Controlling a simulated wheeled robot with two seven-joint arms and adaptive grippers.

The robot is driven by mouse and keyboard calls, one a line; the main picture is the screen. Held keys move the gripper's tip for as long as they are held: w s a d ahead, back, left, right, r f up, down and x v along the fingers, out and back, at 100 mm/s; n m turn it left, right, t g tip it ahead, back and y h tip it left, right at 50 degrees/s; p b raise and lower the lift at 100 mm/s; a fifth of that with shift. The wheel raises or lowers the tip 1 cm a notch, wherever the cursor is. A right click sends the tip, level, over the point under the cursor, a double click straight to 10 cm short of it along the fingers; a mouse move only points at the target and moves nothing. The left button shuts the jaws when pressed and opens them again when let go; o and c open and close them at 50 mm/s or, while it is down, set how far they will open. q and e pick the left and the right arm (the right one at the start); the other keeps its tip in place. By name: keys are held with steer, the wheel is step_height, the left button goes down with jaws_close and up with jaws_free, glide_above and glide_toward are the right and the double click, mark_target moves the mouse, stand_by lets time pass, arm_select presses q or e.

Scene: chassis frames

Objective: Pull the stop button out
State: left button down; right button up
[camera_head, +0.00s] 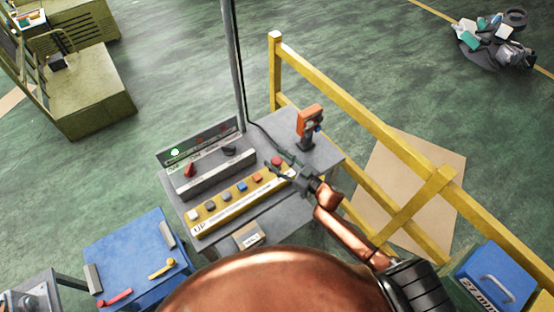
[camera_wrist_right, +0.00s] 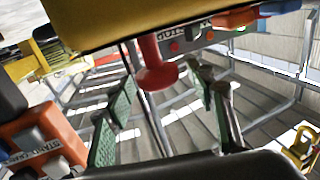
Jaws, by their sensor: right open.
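The stop button is a red mushroom-shaped knob (camera_head: 276,161) at the far right end of a yellow button strip (camera_head: 238,204) on the grey console. In the right wrist view the red knob (camera_wrist_right: 155,72) stands out on its stem from the yellow housing (camera_wrist_right: 110,22). My right gripper (camera_head: 283,169) is beside the knob in the head view. In the wrist view my right gripper (camera_wrist_right: 165,88) is open, with its green-padded fingers on either side of the knob. I see a gap to each finger; whether the knob is deep between them is unclear. My left gripper is out of view.
An orange device (camera_head: 311,120) stands on the console behind my right gripper; it is close at the left in the wrist view (camera_wrist_right: 45,140). A grey pole (camera_head: 236,60) rises behind the console. Yellow railing (camera_head: 345,95) runs along the right. A blue cabinet (camera_head: 130,255) stands left.

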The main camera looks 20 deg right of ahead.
steer(key=shift+s+d+f, duration=0.1)
steer(key=shift+s+d, duration=0.2)
steer(key=shift+s, duration=0.2)
steer(key=v, duration=1.1)
steer(key=shift+w, duration=0.1)
